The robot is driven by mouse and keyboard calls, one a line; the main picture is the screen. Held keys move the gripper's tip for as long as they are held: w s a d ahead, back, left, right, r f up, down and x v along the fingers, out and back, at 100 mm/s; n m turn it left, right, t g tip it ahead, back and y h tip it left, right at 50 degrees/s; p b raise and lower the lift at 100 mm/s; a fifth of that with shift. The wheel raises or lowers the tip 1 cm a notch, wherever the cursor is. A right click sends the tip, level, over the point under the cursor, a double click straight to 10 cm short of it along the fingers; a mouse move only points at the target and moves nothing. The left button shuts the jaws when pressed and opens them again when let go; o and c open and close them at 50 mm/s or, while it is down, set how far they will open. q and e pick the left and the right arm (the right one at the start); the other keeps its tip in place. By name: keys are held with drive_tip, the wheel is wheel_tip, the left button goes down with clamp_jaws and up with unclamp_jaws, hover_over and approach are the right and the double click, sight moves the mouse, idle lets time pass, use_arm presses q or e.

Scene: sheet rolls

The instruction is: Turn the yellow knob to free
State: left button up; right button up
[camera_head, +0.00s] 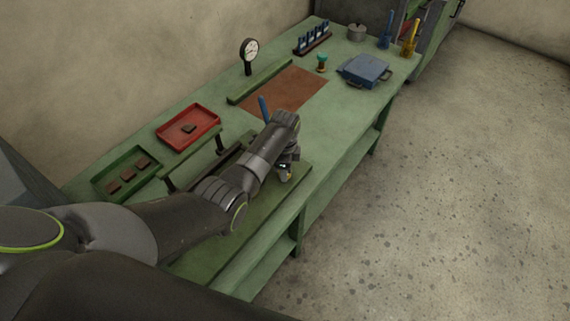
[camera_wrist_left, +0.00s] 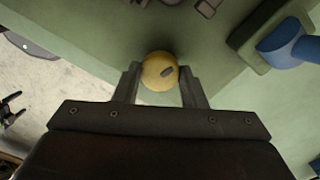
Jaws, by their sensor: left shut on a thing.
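The yellow knob (camera_wrist_left: 158,68) is a round yellow cap with a small dark grey mark on its face, seen in the left wrist view. My left gripper (camera_wrist_left: 160,88) is shut on it, one finger on each side. In the head view my left gripper (camera_head: 288,164) reaches down at the front edge of the green bench (camera_head: 345,130), where the wrist and fingers mostly hide the knob.
A blue handle (camera_head: 264,108) stands close beside my left wrist; a blue part also shows in the left wrist view (camera_wrist_left: 290,45). A red tray (camera_head: 205,118) and a green tray (camera_head: 110,172) lie behind my arm. A dial gauge (camera_head: 249,52) stands farther back.

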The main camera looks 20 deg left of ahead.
use_arm(q)
drive_tip(key=n+p, duration=0.1)
drive_tip(key=n, duration=0.1)
drive_tip(key=shift+r+n, duration=0.15)
drive_tip(key=shift+n, duration=0.25)
drive_tip(key=n+p, duration=0.1)
drive_tip(key=n, duration=0.2)
drive_tip(key=shift+n, duration=0.3)
drive_tip(key=n+p, duration=0.1)
drive_tip(key=n, duration=0.4)
drive_tip(key=shift+w+n, duration=0.1)
drive_tip(key=shift+n, duration=0.2)
drive_tip(key=o, duration=1)
